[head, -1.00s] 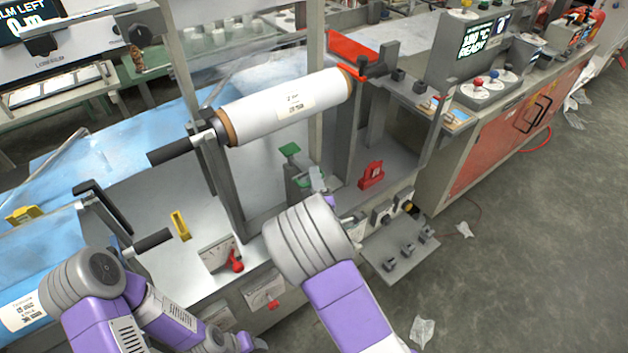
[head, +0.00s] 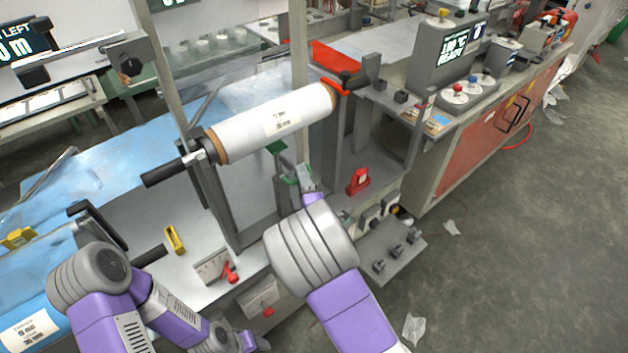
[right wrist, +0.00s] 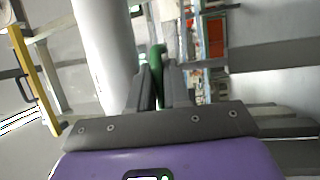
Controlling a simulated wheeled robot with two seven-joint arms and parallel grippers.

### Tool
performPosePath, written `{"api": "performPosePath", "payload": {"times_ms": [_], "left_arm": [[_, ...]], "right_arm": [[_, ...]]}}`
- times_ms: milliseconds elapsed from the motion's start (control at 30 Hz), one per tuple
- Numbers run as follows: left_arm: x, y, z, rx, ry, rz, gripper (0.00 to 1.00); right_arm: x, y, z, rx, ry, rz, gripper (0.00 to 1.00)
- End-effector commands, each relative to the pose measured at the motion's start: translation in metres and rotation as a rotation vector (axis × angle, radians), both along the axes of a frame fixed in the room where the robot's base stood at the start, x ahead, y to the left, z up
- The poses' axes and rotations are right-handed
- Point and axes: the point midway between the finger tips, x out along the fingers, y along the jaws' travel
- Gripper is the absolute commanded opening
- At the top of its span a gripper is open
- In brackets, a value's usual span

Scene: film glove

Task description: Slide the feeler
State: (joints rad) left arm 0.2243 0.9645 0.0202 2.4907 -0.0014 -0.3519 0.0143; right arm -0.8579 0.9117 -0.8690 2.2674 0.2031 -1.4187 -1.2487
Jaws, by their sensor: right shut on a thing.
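The feeler (head: 277,147) appears to be the green-tipped part on a grey post below the white film roll (head: 262,125). Its green top is partly covered by the roll's lower edge in the head view; whether they touch I cannot tell. My right gripper (head: 302,178) is at the feeler's lower green part, mostly hidden behind my wrist. In the right wrist view my right gripper (right wrist: 161,85) is shut on a green upright piece (right wrist: 157,58), with the roll (right wrist: 105,50) just left of it. My left arm is low at the left; its fingers are unclear.
A red clamp-like part (head: 358,181) stands right of the feeler. A grey upright (head: 217,195) carries the roll's left end. A yellow handle (head: 174,240) and a gauge with a red knob (head: 213,267) lie nearer. A shelf with knobs (head: 385,250) juts out at right.

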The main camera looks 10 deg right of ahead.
Motion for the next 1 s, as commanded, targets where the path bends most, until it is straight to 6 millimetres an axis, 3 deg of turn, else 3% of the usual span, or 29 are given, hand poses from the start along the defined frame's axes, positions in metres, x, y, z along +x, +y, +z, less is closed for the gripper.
{"api": "performPosePath", "payload": {"times_ms": [33, 167, 533, 567, 667, 1000], "left_arm": [[0.0, 0.0, 0.013, 0.0, 0.0, 0.0, 0.56], [0.0, 0.0, 0.024, 0.0, 0.0, 0.001, 0.56], [0.0, 0.0, 0.023, 0.001, 0.001, 0.001, 0.56], [0.0, 0.0, 0.023, 0.001, 0.001, 0.001, 0.56], [0.0, 0.0, 0.023, 0.001, 0.001, 0.001, 0.56], [0.0, 0.0, 0.023, 0.0, 0.0, 0.001, 0.56]], "right_arm": [[0.001, 0.0, 0.018, 0.002, -0.006, 0.0, 0.0], [0.001, 0.001, 0.034, 0.001, -0.004, 0.0, 0.0], [0.001, 0.0, 0.035, 0.0, -0.005, 0.0, 0.0], [0.001, 0.0, 0.035, 0.0, -0.005, 0.0, 0.21], [0.001, 0.0, 0.035, 0.0, -0.003, 0.0, 0.36], [0.0, 0.0, 0.034, 0.0, -0.001, 0.001, 0.38]]}}
